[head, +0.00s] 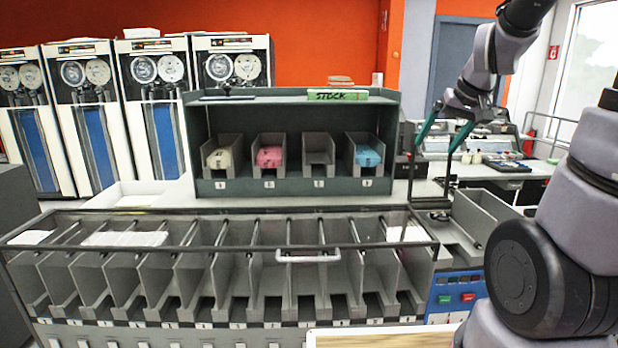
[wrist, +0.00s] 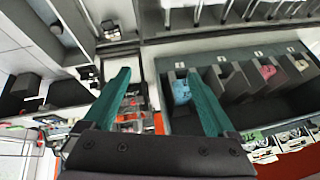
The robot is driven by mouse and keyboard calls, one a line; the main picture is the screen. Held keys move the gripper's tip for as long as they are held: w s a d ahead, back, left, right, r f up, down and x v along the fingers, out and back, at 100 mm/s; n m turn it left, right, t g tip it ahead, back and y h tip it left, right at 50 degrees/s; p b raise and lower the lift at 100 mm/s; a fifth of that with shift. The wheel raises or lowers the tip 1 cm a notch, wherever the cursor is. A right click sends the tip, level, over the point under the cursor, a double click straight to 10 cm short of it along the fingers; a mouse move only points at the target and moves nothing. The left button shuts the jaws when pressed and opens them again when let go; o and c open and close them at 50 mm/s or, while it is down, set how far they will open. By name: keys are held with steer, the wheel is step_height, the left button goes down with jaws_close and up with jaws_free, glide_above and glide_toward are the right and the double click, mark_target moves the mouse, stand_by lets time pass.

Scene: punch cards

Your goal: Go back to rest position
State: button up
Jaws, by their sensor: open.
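My gripper (head: 436,148) is raised in the head view, right of the dark stock shelf (head: 290,106) and above the counter. Its two teal fingers are apart with nothing between them; they also show spread and empty in the wrist view (wrist: 157,74). My arm comes down to it from the upper right.
The shelf's trays hold a cream stack (head: 220,158), a pink stack (head: 269,157) and a blue stack (head: 367,155); one tray (head: 319,157) looks empty. In front is a sorter with several grey pockets, a clear cover with a white handle (head: 307,258), and a blue button panel (head: 456,297).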

steer(key=s+a+r+m, duration=0.1)
steer(key=s+a+r, duration=0.1)
steer(key=s, duration=0.3)
steer(key=s+a+r+m+t, duration=0.1)
steer(key=s+a+r, duration=0.1)
steer(key=s, duration=0.3)
steer(key=s+a+r, duration=0.2)
steer(key=s+r, duration=0.2)
steer(key=s, duration=0.1)
steer(key=shift+s+m, duration=0.25)
steer(key=shift+m, duration=0.15)
steer(key=shift+a, duration=0.1)
